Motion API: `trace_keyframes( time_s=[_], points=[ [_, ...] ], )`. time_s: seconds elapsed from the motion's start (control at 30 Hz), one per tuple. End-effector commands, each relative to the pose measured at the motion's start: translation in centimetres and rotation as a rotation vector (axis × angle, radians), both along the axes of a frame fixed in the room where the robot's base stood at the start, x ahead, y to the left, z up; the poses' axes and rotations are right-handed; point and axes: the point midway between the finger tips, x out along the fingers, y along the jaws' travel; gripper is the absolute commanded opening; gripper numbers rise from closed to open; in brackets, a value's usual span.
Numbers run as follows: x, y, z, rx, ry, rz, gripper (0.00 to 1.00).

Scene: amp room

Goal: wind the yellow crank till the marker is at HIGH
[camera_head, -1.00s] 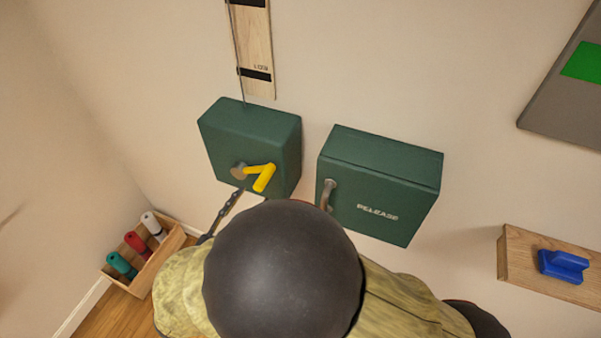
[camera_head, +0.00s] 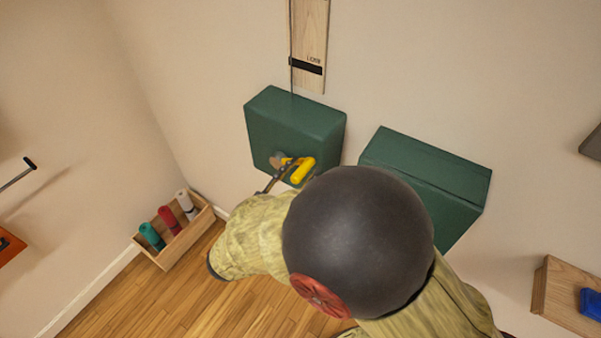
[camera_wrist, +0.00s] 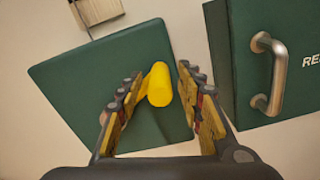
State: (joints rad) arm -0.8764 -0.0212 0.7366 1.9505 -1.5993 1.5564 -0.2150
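The yellow crank (camera_head: 301,171) sticks out from the front of a green box (camera_head: 290,125) on the wall. In the wrist view its round yellow handle (camera_wrist: 160,84) lies between the two fingers of my gripper (camera_wrist: 163,82). The fingers are apart, with a narrow gap visible on the right of the handle; contact on the left is unclear. In the head view my gripper (camera_head: 280,177) is at the crank, partly hidden by my arm. HIGH is out of view.
A second green box (camera_head: 425,170) with a metal handle (camera_wrist: 271,75) is close on the right. A wooden tray (camera_head: 172,247) with coloured rolls is on the floor at left. A wooden block with a blue piece (camera_head: 591,303) is at far right.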

Motion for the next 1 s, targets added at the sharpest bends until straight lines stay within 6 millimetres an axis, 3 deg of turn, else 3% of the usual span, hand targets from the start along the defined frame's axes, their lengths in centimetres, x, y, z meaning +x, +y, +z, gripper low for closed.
trace_keyframes(
  time_s=[0.27, 0.9, 1.0],
  points=[
    [0.08, -0.06, 0.01, 0.000, 0.000, 0.000, 0.37],
    [0.06, -0.04, 0.01, 0.000, 0.000, 0.000, 0.00],
    [0.06, -0.04, 0.01, 0.000, 0.000, 0.000, 0.00]
  ],
)
